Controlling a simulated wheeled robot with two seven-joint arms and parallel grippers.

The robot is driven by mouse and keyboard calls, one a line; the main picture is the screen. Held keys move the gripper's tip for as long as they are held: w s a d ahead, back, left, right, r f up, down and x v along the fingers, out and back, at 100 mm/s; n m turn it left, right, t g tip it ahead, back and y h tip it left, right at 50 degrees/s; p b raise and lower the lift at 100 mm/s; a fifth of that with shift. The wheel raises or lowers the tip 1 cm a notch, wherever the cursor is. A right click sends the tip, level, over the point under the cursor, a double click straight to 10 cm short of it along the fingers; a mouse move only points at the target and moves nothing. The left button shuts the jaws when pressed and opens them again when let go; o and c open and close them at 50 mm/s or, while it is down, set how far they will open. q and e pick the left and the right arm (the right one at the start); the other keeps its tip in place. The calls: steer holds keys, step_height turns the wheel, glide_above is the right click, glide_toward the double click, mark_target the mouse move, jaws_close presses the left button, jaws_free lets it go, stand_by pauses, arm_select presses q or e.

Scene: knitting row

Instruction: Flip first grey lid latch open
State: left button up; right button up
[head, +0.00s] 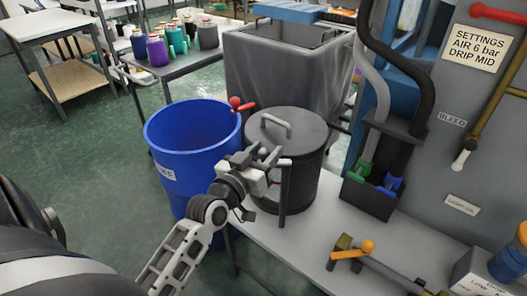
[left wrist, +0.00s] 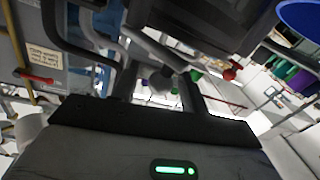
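A dark pot (head: 306,168) with a round lid (head: 298,128) stands on the bench. A grey bent handle (head: 276,124) rises from the lid. My left gripper (head: 270,172) is at the pot's near left side, just below the lid rim, and covers part of it. In the left wrist view, its two dark fingers (left wrist: 160,98) stand apart. A small grey rounded piece (left wrist: 162,78) shows between or just beyond them; I cannot tell whether it is the latch or whether they touch it. No lid latch is clear in the head view. My right gripper is not in view.
A blue bin (head: 190,134) stands left of the pot, with a red-knobbed lever (head: 240,104) near its rim. A dark holder (head: 372,186) with green and blue nozzles and a yellow-handled valve (head: 352,250) are to the right.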

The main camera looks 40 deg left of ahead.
arm_select(q)
steer(key=s+b, duration=0.2)
steer(key=s, duration=1.4)
steer(key=shift+d+b, duration=0.3)
steer(key=shift+d, duration=0.1)
steer(key=shift+w, duration=0.1)
steer(key=d+f+m+g+h, duration=0.2)
steer(key=d+f+g, duration=0.2)
steer(key=d+f, duration=0.3)
steer(key=s+d+f+m+g+h, duration=0.1)
steer(key=d+f+m+g+h, duration=0.1)
steer(key=d+f, duration=0.5)
step_height(320, 180, down, 6)
steer(key=shift+s+d+f+m+g, duration=0.15)
steer(key=shift+s+f+m+g, duration=0.05)
steer(key=shift+m+g, duration=0.6)
